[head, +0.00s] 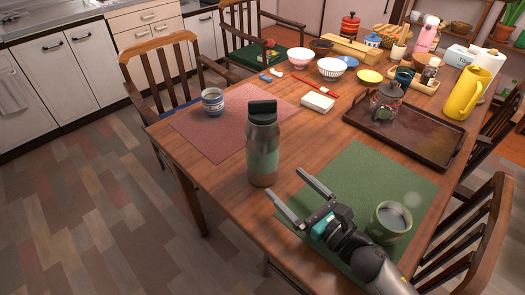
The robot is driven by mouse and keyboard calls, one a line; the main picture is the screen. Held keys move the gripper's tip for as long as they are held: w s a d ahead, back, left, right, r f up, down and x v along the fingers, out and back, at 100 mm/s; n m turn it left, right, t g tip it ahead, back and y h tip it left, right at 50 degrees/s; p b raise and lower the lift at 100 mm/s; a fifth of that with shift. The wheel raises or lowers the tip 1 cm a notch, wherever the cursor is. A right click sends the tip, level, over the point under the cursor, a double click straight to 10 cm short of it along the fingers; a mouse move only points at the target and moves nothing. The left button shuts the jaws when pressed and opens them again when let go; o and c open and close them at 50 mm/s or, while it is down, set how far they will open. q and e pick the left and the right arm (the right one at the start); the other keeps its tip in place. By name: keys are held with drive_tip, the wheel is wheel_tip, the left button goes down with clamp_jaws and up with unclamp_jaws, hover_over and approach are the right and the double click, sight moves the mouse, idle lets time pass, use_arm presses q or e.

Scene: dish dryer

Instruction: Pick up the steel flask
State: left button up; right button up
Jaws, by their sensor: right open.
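The steel flask (263,150) stands upright near the left edge of the wooden table, in the middle of the head view. It has a dark lid, a steel body and a pale green band. My right gripper (285,193) is open, with its two fingers pointing left toward the flask's lower part. The fingertips are close to the flask, and nothing is between the fingers. Whether a fingertip touches the flask I cannot tell. My left gripper is not in view.
A green mug (388,223) stands on the green placemat (360,165) close to my right arm. A striped cup (213,102) sits on the red placemat (205,143) behind the flask. Chairs surround the table.

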sight(273, 168)
drive_tip(key=shift+w+a, duration=0.35)
drive_tip(key=shift+w, duration=0.15)
drive_tip(key=shift+w+a, duration=0.3)
drive_tip(key=shift+w, duration=0.1)
drive_tip(key=x, duration=0.3)
drive_tip(key=shift+b, duration=0.4)
drive_tip(key=shift+w+a, duration=0.35)
drive_tip(key=shift+w, duration=0.2)
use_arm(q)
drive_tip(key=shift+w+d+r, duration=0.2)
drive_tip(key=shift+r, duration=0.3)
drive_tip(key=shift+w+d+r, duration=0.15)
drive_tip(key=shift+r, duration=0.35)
use_arm(e)
clamp_jaws()
drive_tip(key=shift+r, duration=0.2)
